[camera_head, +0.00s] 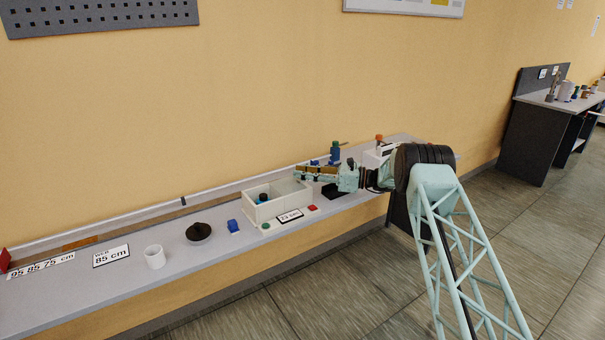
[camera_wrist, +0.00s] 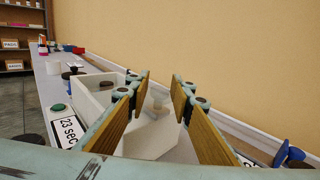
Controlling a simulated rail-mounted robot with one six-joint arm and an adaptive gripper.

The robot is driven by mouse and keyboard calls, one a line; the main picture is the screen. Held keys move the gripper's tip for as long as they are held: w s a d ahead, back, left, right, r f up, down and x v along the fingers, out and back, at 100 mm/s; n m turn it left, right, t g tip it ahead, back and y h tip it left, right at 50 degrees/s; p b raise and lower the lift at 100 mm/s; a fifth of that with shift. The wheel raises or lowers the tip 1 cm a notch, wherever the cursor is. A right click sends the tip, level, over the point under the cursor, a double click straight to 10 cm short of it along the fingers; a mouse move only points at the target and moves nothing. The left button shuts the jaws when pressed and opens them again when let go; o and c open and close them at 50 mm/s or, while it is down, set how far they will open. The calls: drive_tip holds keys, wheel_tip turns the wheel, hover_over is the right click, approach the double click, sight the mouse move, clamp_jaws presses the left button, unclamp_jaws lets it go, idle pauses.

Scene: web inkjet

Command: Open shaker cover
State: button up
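The shaker is a white box (camera_head: 282,209) on the wall bench. Its inside shows from above, with a dark and blue item (camera_head: 263,198) in it; I cannot tell whether a clear cover lies over it. In the wrist view the white box (camera_wrist: 92,100) lies ahead of my gripper, and a pale knob-like part (camera_wrist: 158,97) shows between the fingers. My gripper (camera_wrist: 160,82) is open, its two wood-coloured fingers apart with nothing held. In the head view my gripper (camera_head: 305,172) is over the right end of the box, pointing left.
A "23 sec" sign (camera_head: 290,216), a green button (camera_head: 266,226) and a red button (camera_head: 312,208) are by the box's front. A blue item (camera_head: 233,226), black round item (camera_head: 199,231) and white cup (camera_head: 154,256) stand left. A blue bottle (camera_head: 335,153) stands behind my gripper.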

drive_tip(key=shift+o, duration=1.1)
drive_tip(key=shift+d, duration=0.1)
drive_tip(key=s+d, duration=0.1)
drive_tip(key=d, duration=1)
drive_tip(key=shift+s+d, duration=0.3)
drive_tip(key=shift+r, duration=0.1)
